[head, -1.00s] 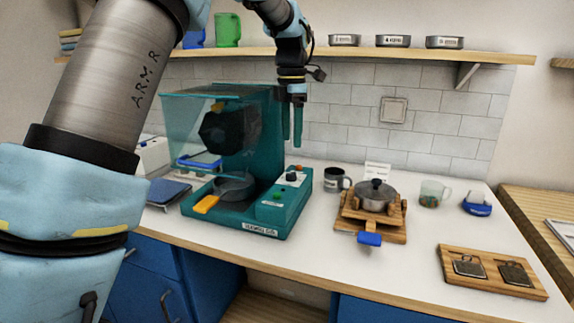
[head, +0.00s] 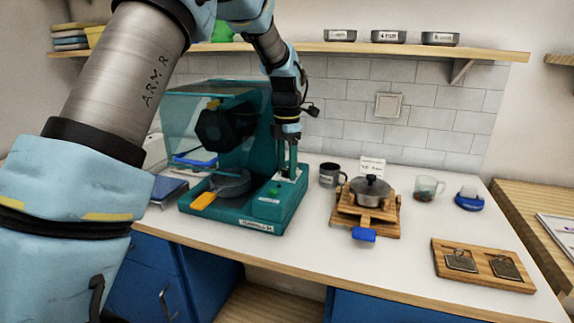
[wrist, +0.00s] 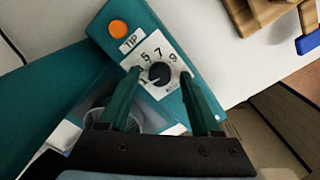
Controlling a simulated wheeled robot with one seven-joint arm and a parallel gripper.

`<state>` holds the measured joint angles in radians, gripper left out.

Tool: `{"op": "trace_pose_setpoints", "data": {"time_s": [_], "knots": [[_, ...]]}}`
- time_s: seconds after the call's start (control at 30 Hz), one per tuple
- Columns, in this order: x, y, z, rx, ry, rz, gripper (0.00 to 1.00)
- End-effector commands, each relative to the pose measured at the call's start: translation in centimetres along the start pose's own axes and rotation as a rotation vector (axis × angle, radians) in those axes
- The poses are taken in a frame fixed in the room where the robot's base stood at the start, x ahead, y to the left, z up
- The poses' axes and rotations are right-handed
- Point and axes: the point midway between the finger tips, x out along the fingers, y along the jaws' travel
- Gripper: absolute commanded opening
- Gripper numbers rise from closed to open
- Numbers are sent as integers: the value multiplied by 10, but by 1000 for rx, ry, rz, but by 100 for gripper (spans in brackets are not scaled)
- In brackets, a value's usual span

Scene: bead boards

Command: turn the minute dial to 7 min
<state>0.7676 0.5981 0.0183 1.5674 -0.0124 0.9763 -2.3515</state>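The minute dial (wrist: 159,73) is a small black knob on a white plate with printed numbers, among them 5, 7 and 9, in the wrist view. I cannot make out where its pointer stands. It is on the control panel of the teal machine (head: 262,226). My gripper (wrist: 161,73) is open, with one dark green finger on each side of the knob. I cannot tell whether the fingertips touch it.
An orange button (wrist: 118,28) marked TIP sits beside the dial. The shelf (head: 400,50) runs above.

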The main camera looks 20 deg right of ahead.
Motion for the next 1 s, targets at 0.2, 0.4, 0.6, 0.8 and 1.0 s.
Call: {"op": "trace_pose_setpoints", "data": {"time_s": [0.2,0.4,0.6,0.8,1.0], "knots": [[0,0,0,0,0,0,39],[0,0,0,0,0,0,16],[0,0,0,0,0,0,0],[-1,0,0,1,0,0,0],[-1,0,0,32,0,0,0]]}}
